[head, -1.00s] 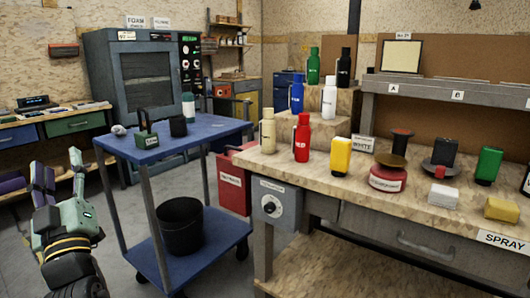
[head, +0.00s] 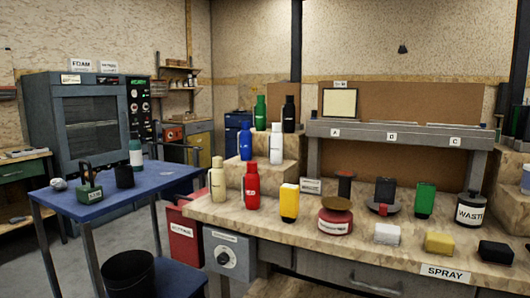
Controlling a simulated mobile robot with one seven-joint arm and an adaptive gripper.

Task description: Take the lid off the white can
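A white bottle-shaped can (head: 276,143) with a white top stands upright on the wooden stepped riser (head: 262,178) on the workbench, at the centre of the head view. Its cap appears to be on; the join is too small to make out. A blue can (head: 245,141) stands to its left, with a green can (head: 260,112) and a black can (head: 289,113) behind and above it. A cream can (head: 217,180) and a red can (head: 252,186) stand in front on the bench. My gripper is not in view.
The wooden workbench (head: 355,248) also holds a yellow can (head: 289,203), a red tin (head: 335,222), a green container (head: 425,200) and a waste can (head: 470,212). A blue cart (head: 150,178) stands left. A small sign (head: 311,186) stands near the riser.

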